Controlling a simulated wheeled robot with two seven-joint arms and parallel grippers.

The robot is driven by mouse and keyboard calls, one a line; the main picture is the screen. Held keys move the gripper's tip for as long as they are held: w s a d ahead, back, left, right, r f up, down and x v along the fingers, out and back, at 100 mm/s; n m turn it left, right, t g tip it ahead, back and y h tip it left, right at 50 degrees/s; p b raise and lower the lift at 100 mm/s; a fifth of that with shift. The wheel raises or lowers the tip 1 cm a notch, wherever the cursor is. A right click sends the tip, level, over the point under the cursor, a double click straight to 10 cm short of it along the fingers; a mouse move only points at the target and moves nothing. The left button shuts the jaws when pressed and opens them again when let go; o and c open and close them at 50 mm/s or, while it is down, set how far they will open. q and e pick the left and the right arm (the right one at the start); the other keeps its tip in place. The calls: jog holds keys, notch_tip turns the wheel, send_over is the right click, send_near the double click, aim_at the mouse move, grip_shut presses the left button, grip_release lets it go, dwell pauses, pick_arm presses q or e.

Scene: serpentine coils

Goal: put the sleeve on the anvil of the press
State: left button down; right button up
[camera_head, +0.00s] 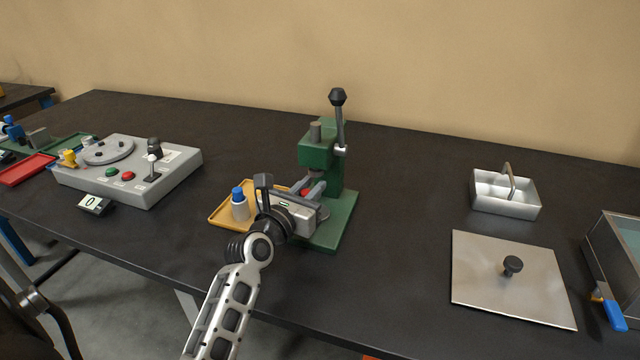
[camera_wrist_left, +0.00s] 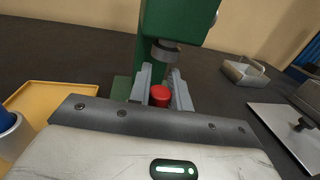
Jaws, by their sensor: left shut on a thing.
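The green press (camera_head: 316,152) stands in the middle of the table with its lever upright. It fills the top of the left wrist view (camera_wrist_left: 178,18), its round grey ram (camera_wrist_left: 166,52) pointing down. My left gripper (camera_head: 307,190) reaches into the press throat, below the ram. Its fingers (camera_wrist_left: 160,93) are shut on a small round red piece, the sleeve (camera_wrist_left: 160,95), which also shows as a red spot in the head view (camera_head: 305,192). The anvil is hidden behind my gripper, so I cannot tell whether the sleeve touches it. My right gripper is not in view.
A yellow tray (camera_head: 219,218) with a blue-capped bottle (camera_head: 239,205) lies just left of the press. A grey control box (camera_head: 130,170) stands farther left. A metal basket (camera_head: 505,194) and a flat plate with a knob (camera_head: 485,285) lie right.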

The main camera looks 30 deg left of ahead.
pick_arm(q)
jog(key=w+b, duration=0.2)
jog(key=w, duration=0.2)
jog(key=shift+a+f, duration=0.1)
jog(key=shift+a, duration=0.05)
jog(key=shift+w+f+b, duration=0.25)
jog(key=shift+f+b, duration=0.05)
jog(key=shift+b, duration=0.1)
jog(key=shift+s+r, duration=0.1)
jog(key=shift+r, duration=0.05)
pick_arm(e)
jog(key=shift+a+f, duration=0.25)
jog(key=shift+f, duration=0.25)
pick_arm(q)
jog(key=c, duration=1.3)
grip_release()
jog(key=shift+f, duration=0.2)
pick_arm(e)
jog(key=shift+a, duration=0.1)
